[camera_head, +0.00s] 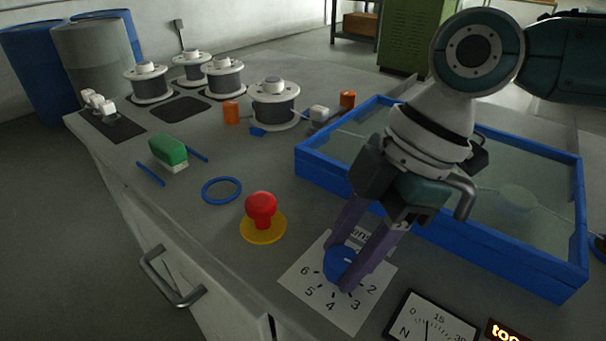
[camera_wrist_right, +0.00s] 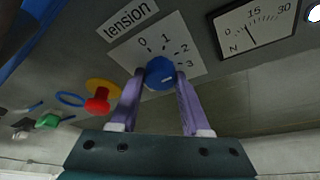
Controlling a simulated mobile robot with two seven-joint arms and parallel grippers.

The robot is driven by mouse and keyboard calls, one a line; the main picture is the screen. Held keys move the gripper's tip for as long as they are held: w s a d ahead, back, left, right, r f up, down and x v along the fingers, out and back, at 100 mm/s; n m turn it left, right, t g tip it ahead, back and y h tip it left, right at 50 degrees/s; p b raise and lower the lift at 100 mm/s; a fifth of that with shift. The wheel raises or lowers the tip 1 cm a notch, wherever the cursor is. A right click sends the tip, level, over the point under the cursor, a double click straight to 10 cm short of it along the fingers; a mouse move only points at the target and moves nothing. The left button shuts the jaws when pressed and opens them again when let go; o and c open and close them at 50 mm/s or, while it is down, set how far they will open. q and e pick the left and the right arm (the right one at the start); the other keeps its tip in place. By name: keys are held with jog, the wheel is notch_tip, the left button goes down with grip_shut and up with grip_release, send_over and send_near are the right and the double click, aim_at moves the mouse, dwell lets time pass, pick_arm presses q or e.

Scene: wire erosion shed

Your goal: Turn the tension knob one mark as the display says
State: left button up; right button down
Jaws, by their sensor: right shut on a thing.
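The blue tension knob (camera_head: 338,262) stands on a white dial plate (camera_head: 350,322) with numbers and tick marks. My right gripper (camera_head: 341,267) reaches down from above and is shut on the knob, one purple finger on each side. The right wrist view also shows the knob (camera_wrist_right: 160,72) between the fingertips, below the "tension" label (camera_wrist_right: 130,18). A small pale mark shows on the knob, but I cannot tell which number it points to. The display (camera_head: 507,332) has glowing orange letters, cut off after "too". My left gripper is out of view.
A gauge (camera_head: 432,318) marked 0, 15, 30 and N lies right of the dial, its needle near upright. A red mushroom button (camera_head: 261,208) on a yellow disc stands left of it. A blue-framed tank (camera_head: 440,236) lies behind. Wire spools (camera_head: 275,103) stand farther back.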

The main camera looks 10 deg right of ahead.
dwell(0.3)
jog(key=shift+c, duration=1.8)
grip_release()
jog(key=v, duration=1)
jog(key=shift+w+a, duration=0.1)
